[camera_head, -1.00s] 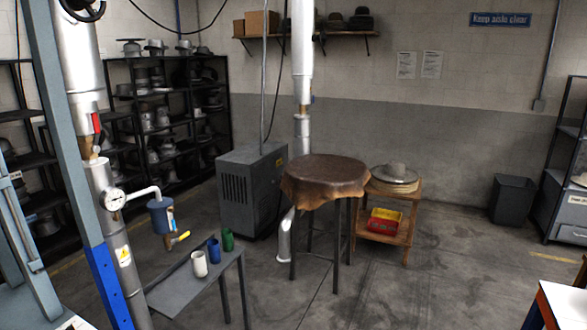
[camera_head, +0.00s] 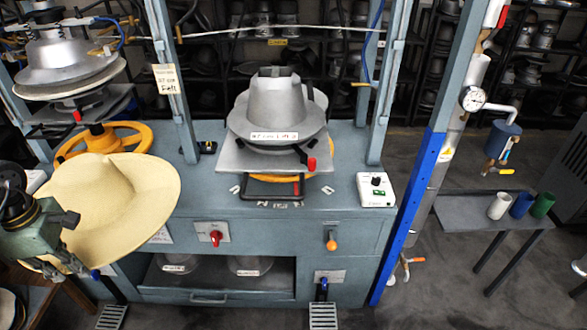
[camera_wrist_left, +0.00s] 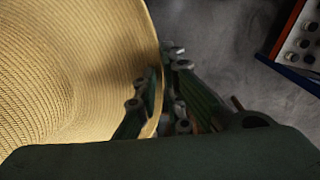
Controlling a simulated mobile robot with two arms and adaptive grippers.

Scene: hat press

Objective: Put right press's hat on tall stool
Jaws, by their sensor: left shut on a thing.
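A pale yellow straw hat (camera_head: 115,195) with a wide brim hangs in front of the presses at the left of the head view. My left gripper (camera_head: 68,262) is shut on its brim edge. In the left wrist view the woven straw hat (camera_wrist_left: 75,70) fills the left side, with its brim edge between the fingers of the left gripper (camera_wrist_left: 163,65). The right press (camera_head: 275,125) stands in the middle of the head view, with a metal hat form above a square plate. The tall stool is outside both current views. My right gripper is not in view.
Another press (camera_head: 62,60) with a yellow handwheel (camera_head: 105,140) stands behind the hat. The blue-grey press bench (camera_head: 345,225) runs across the middle. A small metal table (camera_head: 455,215) with several cups is at the right. Grey floor (camera_head: 440,285) is open in front of it.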

